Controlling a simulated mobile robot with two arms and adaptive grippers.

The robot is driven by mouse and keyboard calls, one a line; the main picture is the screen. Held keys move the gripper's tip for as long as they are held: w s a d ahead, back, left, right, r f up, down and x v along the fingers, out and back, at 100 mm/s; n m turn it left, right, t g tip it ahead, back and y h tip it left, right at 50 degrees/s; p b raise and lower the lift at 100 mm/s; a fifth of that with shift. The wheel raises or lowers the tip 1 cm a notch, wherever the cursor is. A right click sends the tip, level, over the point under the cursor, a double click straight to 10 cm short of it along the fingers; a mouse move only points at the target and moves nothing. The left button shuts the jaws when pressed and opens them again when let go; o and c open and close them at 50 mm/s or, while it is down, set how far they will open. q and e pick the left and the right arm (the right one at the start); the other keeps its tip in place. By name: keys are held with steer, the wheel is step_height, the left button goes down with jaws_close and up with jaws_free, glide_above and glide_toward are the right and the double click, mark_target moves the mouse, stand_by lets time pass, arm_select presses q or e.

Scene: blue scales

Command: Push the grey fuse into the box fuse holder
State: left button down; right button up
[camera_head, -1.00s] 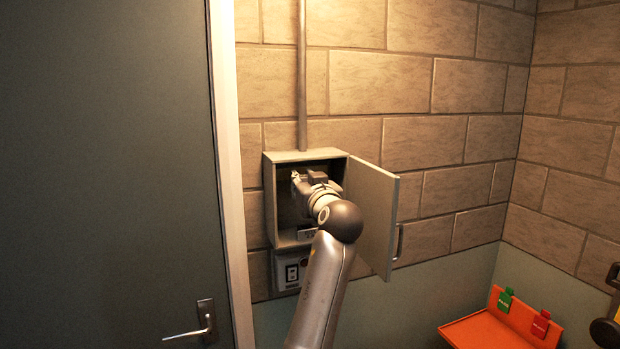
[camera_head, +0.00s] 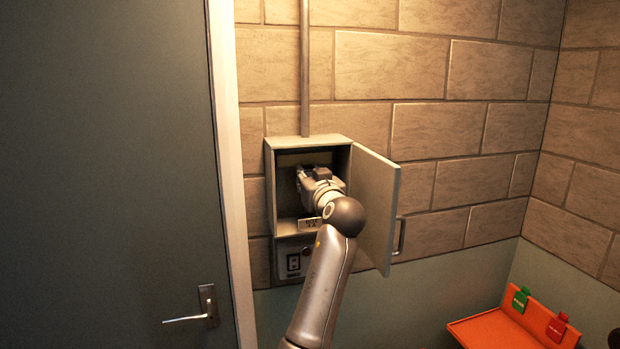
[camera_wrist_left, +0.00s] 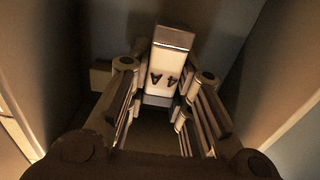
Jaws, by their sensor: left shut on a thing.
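The grey box (camera_head: 342,142) on the wall stands open, its door (camera_head: 375,210) swung out to the right. My left gripper (camera_head: 304,174) reaches inside the box, in its upper part. In the left wrist view my left gripper (camera_wrist_left: 165,92) is shut on a pale grey fuse (camera_wrist_left: 170,62) marked with a 4 and an A, upside down in this view. The fuse stands up between the two fingers. The holder behind it is dark and mostly hidden, so I cannot tell how deep the fuse sits. My right gripper is not in view.
A small label (camera_head: 309,225) shows low in the box, above a panel with a switch (camera_head: 293,263). The open door is close to my left arm's right side. An orange tray (camera_head: 490,330) with green (camera_head: 521,299) and red (camera_head: 557,327) tags is at lower right.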

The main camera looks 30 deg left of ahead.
arm_select(q)
steer(key=shift+f, duration=0.2)
steer(key=shift+w+f, duration=0.1)
steer(key=shift+f, duration=0.1)
steer(key=shift+f+b, duration=1.15)
steer(key=shift+f, duration=0.25)
steer(key=shift+f+b, duration=0.6)
steer(key=shift+f, duration=0.55)
steer(key=shift+b, duration=0.5)
steer(key=shift+f+b, duration=0.55)
steer(key=shift+f, duration=0.05)
